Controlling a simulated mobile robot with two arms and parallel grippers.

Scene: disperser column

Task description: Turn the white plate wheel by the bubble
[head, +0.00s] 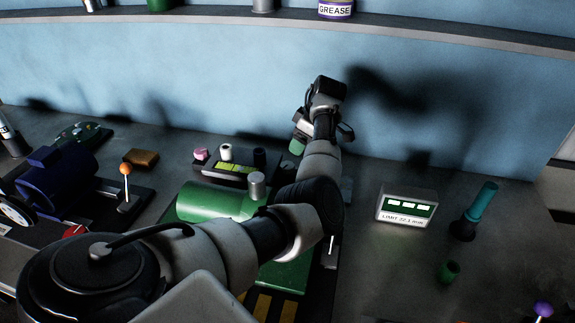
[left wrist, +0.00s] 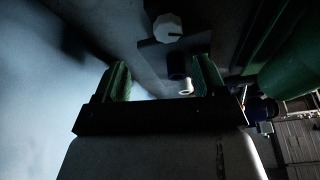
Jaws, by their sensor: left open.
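A small white round wheel (head: 225,152) stands on a dark plate behind a yellow-green bubble strip (head: 234,168) in the head view. The wheel also shows in the left wrist view (left wrist: 186,88), between the jaws in the picture but beyond them. A pink wheel (head: 200,155) and a dark wheel (head: 260,158) flank it. My left gripper (head: 312,136) is to the right of these wheels, near the wall. In the left wrist view its green-padded fingers (left wrist: 162,66) are apart with nothing between them. My right gripper is not in view.
A pale eight-sided knob (left wrist: 167,27) sits near the dark wheel in the wrist view. A display box (head: 406,207) and a teal-handled tool (head: 480,205) are to the right.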

